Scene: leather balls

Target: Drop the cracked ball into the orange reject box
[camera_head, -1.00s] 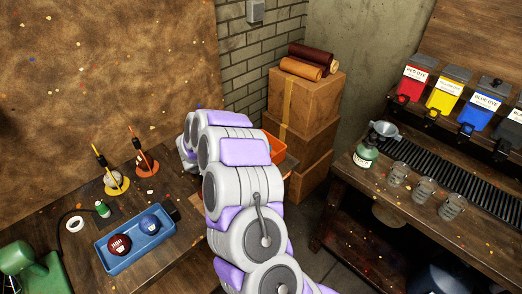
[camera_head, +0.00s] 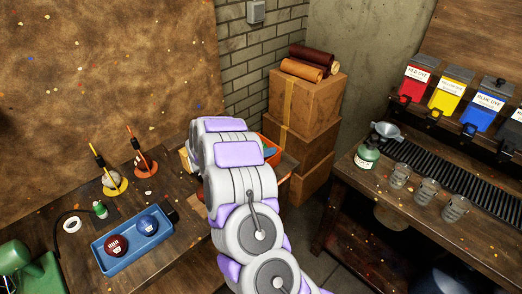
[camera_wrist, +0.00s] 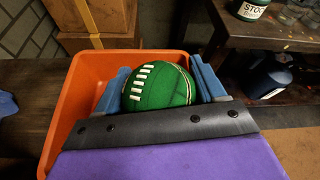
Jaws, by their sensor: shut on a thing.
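In the wrist view, a green ball (camera_wrist: 160,87) with white lacing sits between the two blue fingers of my gripper (camera_wrist: 160,68), which is shut on it. A thin pale seam or line runs down its right side; I cannot tell whether it is a crack. The orange box (camera_wrist: 68,112) lies behind and below the ball, with its rim around the left and far sides. The ball appears over the box opening. In the head view, my arm hides the ball and most of the orange box (camera_head: 269,142); a bluish fingertip shows at the box.
A blue tray (camera_head: 110,264) on the workbench holds a dark red ball (camera_head: 116,246) and a blue ball (camera_head: 147,224). Stacked cartons (camera_head: 303,98) stand behind the box. A side bench at right carries a green bottle (camera_head: 367,154) and clear cups.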

